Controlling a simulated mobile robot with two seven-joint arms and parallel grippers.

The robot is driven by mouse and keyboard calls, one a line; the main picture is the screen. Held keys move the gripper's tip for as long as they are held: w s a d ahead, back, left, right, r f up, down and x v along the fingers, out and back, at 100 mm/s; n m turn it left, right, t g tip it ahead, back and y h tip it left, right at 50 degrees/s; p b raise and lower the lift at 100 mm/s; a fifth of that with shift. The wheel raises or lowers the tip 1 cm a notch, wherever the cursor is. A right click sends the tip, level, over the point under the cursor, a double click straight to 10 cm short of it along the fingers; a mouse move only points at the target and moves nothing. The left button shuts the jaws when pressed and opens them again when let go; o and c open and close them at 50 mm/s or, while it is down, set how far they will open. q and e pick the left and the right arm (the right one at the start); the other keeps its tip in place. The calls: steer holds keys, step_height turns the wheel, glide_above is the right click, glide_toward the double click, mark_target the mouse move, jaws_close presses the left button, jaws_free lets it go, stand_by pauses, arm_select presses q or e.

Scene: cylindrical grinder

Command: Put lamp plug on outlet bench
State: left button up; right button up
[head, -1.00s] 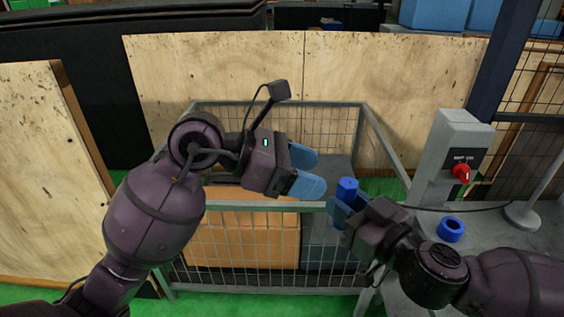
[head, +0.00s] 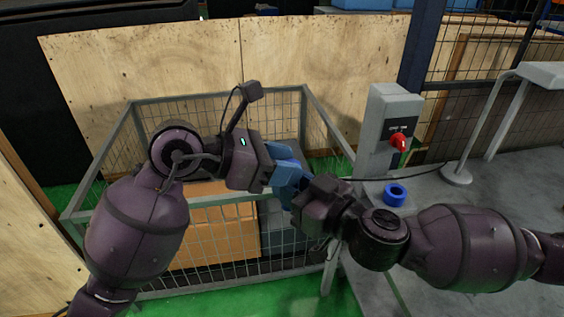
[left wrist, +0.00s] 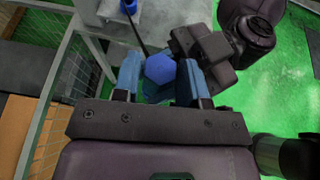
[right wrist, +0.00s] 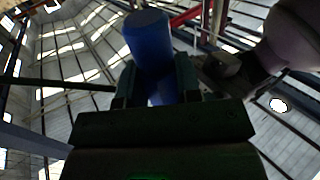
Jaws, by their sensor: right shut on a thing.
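The lamp plug, a blue cylinder (right wrist: 147,38), is held between the fingers of my right gripper (head: 290,190). In the left wrist view, the plug's blue end (left wrist: 160,68) sits between the fingers of my left gripper (head: 283,167). These fingers are open, with a gap on each side of the plug. In the head view the two grippers meet above the wire cage and hide the plug. The outlet bench (head: 450,235) is the grey surface at the right. A blue ring-shaped socket (head: 395,195) stands on it, empty.
A grey switch box (head: 388,130) with a red knob (head: 398,142) stands at the bench's back edge. A lamp base (head: 456,174) with a dark cable lies to its right. A wire cage (head: 215,265) with boxes is below my grippers. Plywood panels (head: 160,80) stand behind.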

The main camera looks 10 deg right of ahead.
arm_select(q)
steer(key=c, duration=0.5)
steer(key=shift+c, duration=0.3)
arm_select(e)
steer(key=o, duration=1)
